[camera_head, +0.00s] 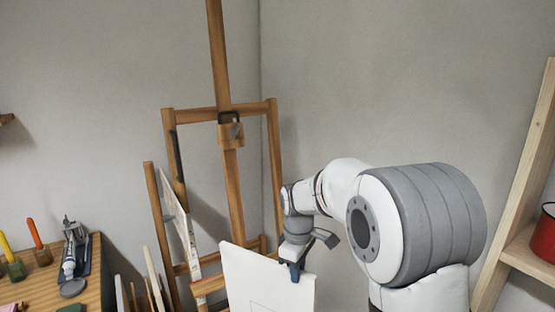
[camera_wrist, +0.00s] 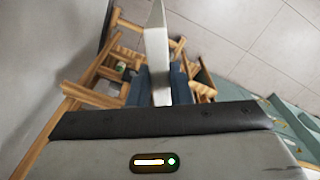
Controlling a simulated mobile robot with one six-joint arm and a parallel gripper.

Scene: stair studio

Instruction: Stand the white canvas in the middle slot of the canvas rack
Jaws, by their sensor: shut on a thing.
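The white canvas (camera_head: 262,283) is upright and slightly tilted at the bottom middle of the head view; its lower part is cut off by the frame edge. My gripper (camera_head: 295,270) is shut on its top edge, near the right corner. In the wrist view the canvas (camera_wrist: 157,45) is seen edge-on between the blue fingers of my gripper (camera_wrist: 158,88). Several thin upright panels (camera_head: 154,289) stand at the lower left of the head view, right of the table; I cannot tell whether they belong to the canvas rack. No middle slot is clearly visible.
A wooden easel (camera_head: 233,175) stands behind the canvas, with a pale panel (camera_head: 180,225) leaning at its left. A table (camera_head: 40,285) with paint tools is at the left. A wooden shelf (camera_head: 527,170) with a red pot (camera_head: 545,236) is at the right. Tiled floor (camera_wrist: 235,35) shows below.

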